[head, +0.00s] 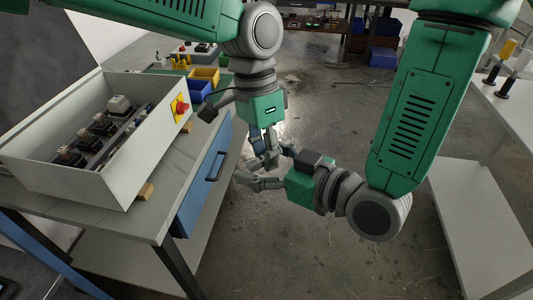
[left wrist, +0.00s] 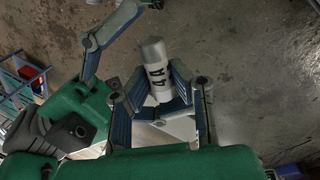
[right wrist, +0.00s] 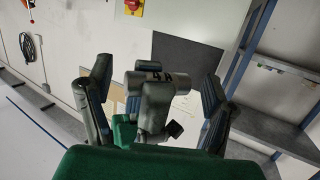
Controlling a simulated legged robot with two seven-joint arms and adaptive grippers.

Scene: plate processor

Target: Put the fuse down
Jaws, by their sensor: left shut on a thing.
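The fuse (left wrist: 154,55) is a pale grey-white cylinder with dark markings, standing up between the fingers of my left gripper (left wrist: 156,88), which is shut on its lower part. In the head view my left gripper (head: 268,158) points down in the open space right of the workbench; the fuse is hard to make out there. My right gripper (head: 255,180) comes in from the right, just below it. In the right wrist view the fuse (right wrist: 172,80) lies across the gap between the spread fingers of my right gripper (right wrist: 156,85), apparently without contact.
An open grey electrical box (head: 70,185) with several components and a red-yellow switch (head: 181,106) sits on the workbench (head: 165,205). Yellow (head: 205,75) and blue (head: 198,90) bins stand behind it. A white table (head: 505,105) is at the right. Floor between is clear.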

